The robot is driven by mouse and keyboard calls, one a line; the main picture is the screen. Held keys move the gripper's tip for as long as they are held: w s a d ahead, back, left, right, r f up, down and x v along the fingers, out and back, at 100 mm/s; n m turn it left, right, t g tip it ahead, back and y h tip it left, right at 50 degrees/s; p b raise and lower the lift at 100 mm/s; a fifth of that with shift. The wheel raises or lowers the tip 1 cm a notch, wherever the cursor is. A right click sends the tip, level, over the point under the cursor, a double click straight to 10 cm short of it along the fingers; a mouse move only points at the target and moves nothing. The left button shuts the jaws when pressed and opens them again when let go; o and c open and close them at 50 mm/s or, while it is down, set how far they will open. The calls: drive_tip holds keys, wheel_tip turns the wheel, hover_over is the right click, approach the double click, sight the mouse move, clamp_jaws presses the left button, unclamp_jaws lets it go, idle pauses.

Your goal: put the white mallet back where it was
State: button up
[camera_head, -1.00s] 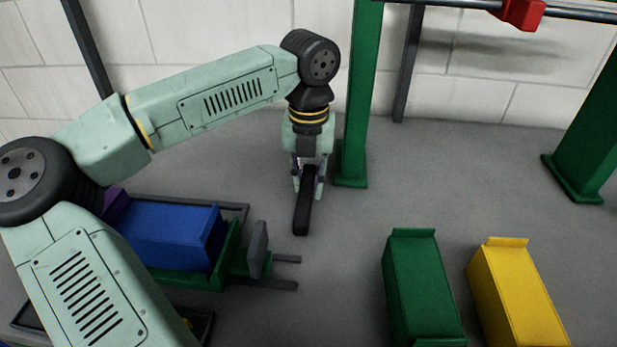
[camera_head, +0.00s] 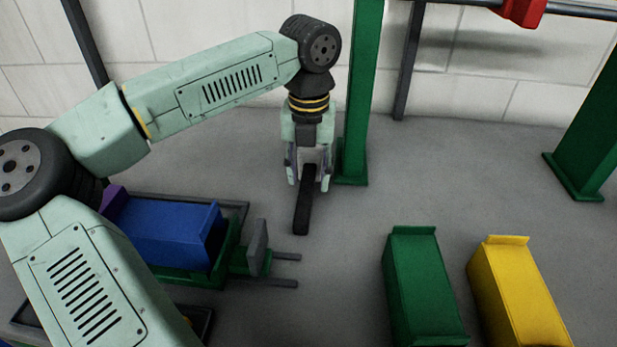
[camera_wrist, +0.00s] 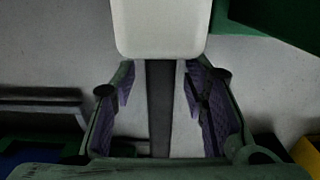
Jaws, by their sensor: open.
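The white mallet lies on the grey floor. Its black handle (camera_head: 304,208) points toward the camera in the head view, just left of the green post's foot. The white head (camera_wrist: 160,28) fills the top middle of the wrist view; in the head view it is mostly hidden behind my gripper. My gripper (camera_head: 308,184) points down over the handle, its fingers apart. In the wrist view the purple-padded fingers stand on either side of the handle (camera_wrist: 160,110), with gaps on both sides.
The green post (camera_head: 355,100) stands close to the right of my gripper. A blue box (camera_head: 165,232) sits in a green holder at the lower left. A green box (camera_head: 425,285) and a yellow box (camera_head: 520,290) stand at the lower right. The floor between is clear.

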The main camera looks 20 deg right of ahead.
sight(309, 172)
wheel_tip(309, 172, up, 11)
drive_tip(key=b, duration=0.1)
drive_tip(key=shift+f, duration=0.2)
